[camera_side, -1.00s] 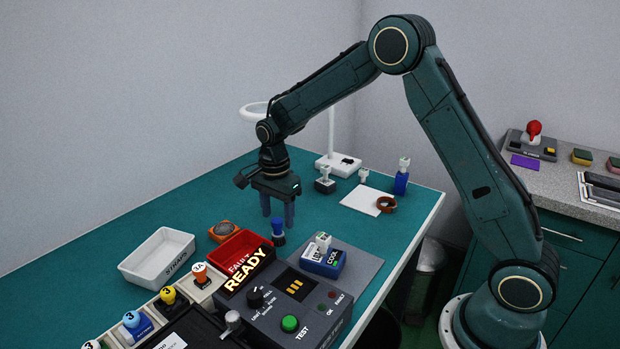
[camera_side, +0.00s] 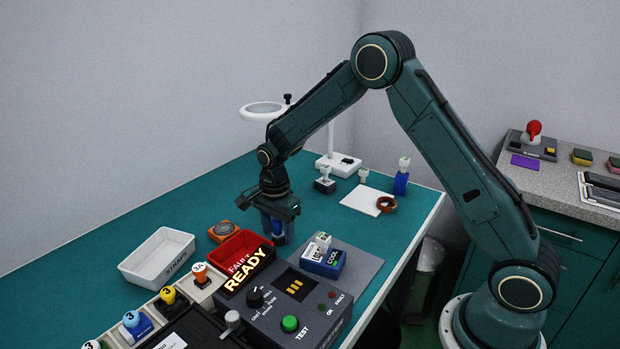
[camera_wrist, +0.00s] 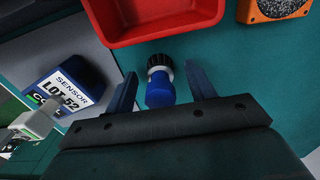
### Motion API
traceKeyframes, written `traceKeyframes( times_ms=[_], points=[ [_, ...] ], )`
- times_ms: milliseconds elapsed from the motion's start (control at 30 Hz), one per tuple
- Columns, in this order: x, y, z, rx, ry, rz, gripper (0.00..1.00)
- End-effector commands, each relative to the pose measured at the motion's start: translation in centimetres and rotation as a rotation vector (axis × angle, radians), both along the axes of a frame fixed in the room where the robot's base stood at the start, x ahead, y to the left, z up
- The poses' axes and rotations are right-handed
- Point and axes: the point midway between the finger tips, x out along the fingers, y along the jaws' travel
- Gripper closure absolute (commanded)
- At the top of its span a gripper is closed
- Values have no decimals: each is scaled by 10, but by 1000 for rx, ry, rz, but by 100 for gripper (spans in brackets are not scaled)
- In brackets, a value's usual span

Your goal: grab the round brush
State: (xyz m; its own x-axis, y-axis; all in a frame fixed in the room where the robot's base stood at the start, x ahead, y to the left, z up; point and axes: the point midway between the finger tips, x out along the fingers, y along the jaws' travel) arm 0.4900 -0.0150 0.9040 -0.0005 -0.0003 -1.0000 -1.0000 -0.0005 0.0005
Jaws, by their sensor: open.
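The round brush (camera_wrist: 160,88) has a blue handle and a dark head with a pale band. In the wrist view it stands between the two fingers of my gripper (camera_wrist: 164,92), with a gap on each side. In the side view the brush (camera_side: 277,228) is partly hidden by my gripper (camera_side: 278,228), which is lowered around it just behind the red bin. The gripper is open, and the fingers are not seen touching the brush.
The red FAULTY bin (camera_wrist: 110,38) is close beside the brush. An orange round-topped piece (camera_side: 222,230) and a white STRAPS tray (camera_side: 140,277) are to the left.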

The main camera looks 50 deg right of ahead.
Motion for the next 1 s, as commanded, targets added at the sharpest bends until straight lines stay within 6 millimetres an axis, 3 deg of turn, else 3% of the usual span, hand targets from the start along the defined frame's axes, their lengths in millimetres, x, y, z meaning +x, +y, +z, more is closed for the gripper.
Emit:
traceKeyframes(
  times_ms=[200,467,767,1000],
  points=[
    [0,0,0,0,0,0,45],
    [0,0,0,0,0,0,94],
    [0,0,1,0,0,0,94],
    [1,0,13,0,-3,0,94]
  ],
)
